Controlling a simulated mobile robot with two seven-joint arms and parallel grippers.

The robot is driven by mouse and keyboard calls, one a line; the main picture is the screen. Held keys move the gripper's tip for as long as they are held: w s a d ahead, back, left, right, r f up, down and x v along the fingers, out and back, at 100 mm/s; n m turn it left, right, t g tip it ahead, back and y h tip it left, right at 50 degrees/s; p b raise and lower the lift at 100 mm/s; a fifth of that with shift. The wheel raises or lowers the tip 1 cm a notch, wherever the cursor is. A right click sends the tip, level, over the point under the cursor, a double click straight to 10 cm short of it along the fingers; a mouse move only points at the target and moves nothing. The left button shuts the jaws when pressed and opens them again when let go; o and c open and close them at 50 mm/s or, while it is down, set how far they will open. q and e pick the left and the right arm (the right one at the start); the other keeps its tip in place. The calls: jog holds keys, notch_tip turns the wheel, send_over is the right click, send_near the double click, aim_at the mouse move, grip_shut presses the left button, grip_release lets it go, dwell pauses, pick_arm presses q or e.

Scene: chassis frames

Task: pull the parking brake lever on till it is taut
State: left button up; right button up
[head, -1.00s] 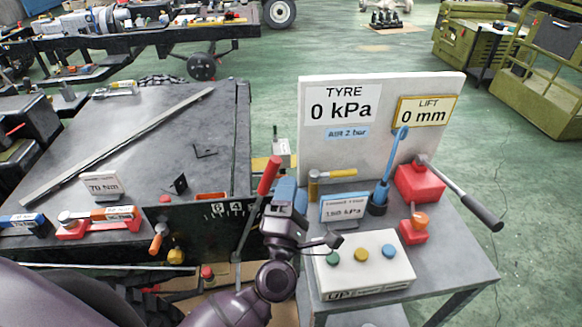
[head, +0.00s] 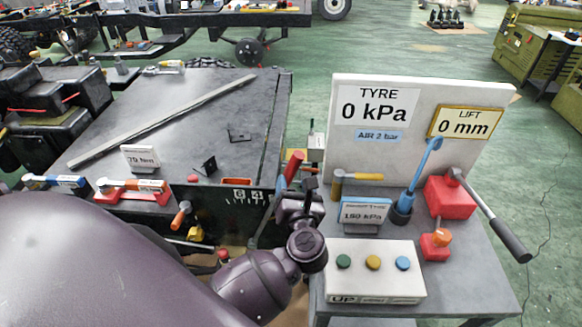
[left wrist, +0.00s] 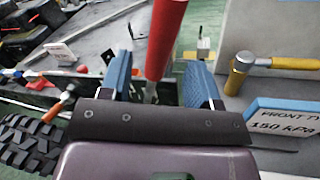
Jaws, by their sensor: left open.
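The parking brake lever (head: 293,166) has a red grip on a grey shaft. It leans up and to the right beside the dark bench front, its grip partly hidden by my gripper in the head view. My left gripper (head: 297,192) is at the lever and open. In the left wrist view, the red grip (left wrist: 166,35) stands between the two blue fingers of the gripper (left wrist: 160,75), with gaps on both sides. The lower shaft shows just beyond the fingers. My right gripper is out of view.
Left is a dark bench (head: 215,120) with tools. A tyre (left wrist: 28,145) is close by.

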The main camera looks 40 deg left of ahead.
aim_at(292, 174)
pick_arm(q)
jog(key=shift+p+x, duration=0.3)
jog(key=shift+x, duration=2.6)
grip_shut()
